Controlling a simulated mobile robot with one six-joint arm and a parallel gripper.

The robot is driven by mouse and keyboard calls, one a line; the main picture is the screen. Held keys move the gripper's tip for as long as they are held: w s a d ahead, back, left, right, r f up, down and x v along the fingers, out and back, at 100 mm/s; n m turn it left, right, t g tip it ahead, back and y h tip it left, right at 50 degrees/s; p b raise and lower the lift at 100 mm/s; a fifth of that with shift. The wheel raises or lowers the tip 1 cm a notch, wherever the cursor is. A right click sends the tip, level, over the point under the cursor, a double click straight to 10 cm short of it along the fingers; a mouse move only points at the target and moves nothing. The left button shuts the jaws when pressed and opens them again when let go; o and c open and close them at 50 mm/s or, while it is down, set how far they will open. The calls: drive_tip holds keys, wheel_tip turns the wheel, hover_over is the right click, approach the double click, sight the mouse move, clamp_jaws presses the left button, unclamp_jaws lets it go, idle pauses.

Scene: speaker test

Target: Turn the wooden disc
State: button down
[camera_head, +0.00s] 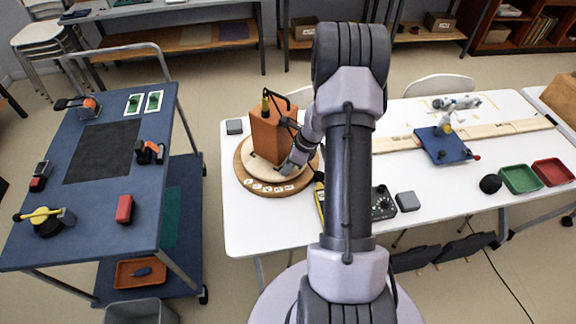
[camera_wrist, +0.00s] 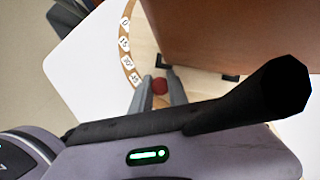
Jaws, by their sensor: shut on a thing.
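The round wooden disc (camera_head: 243,172) lies on the white table, with a pale inner face and a darker outer ring. A brown speaker-like box (camera_head: 268,132) stands upright on it. White number labels (camera_head: 272,187) run along the ring's front edge; the wrist view shows labels (camera_wrist: 124,43) reading 0, 15, 30 and 45. My gripper (camera_head: 287,168) is low at the disc's front right. In the wrist view its fingers (camera_wrist: 159,78) are shut on a small red knob (camera_wrist: 160,87) near the ring, beside the box (camera_wrist: 240,35). The knob is hidden in the head view.
A dark device with dials (camera_head: 383,203) and a grey block (camera_head: 407,201) are to the right, partly behind my arm. A blue board (camera_head: 440,148) and green and red trays (camera_head: 520,180) lie farther right.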

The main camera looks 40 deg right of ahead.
sight(261, 170)
drive_tip(key=shift+w+a+f+m+h+b, duration=0.15)
drive_tip(key=shift+a+m+b, duration=0.1)
drive_tip(key=shift+a+m, duration=0.15)
drive_tip(key=shift+w+a+r+m+h+b, duration=0.15)
drive_tip(key=shift+a+m+b, duration=0.1)
drive_tip(key=shift+m, duration=0.15)
drive_tip(key=shift+w+a+m+t+h+b, duration=0.15)
drive_tip(key=shift+w+a+m+h+b, duration=0.15)
drive_tip(key=shift+a+m, duration=0.35)
drive_tip(key=shift+w+a+m+t+h+b, duration=0.15)
drive_tip(key=shift+w+a+m+h+b, duration=0.2)
drive_tip(key=shift+m, duration=0.4)
drive_tip(key=shift+w+a+m+h, duration=0.35)
drive_tip(key=shift+w+a+m, duration=0.45)
drive_tip(key=shift+m, duration=0.4)
drive_tip(key=shift+w+a+m+h, duration=0.3)
drive_tip(key=shift+w+a+m, duration=0.3)
drive_tip(key=shift+m, duration=0.4)
drive_tip(key=shift+w+d, duration=0.1)
drive_tip(key=shift+w, duration=0.05)
drive_tip(key=c, duration=1.6)
unclamp_jaws()
drive_tip(key=shift+o, duration=0.2)
drive_tip(key=p+v, duration=1)
drive_tip(key=v, duration=0.7)
drive_tip(key=shift+s+p, duration=0.2)
drive_tip(key=shift+p, duration=0.1)
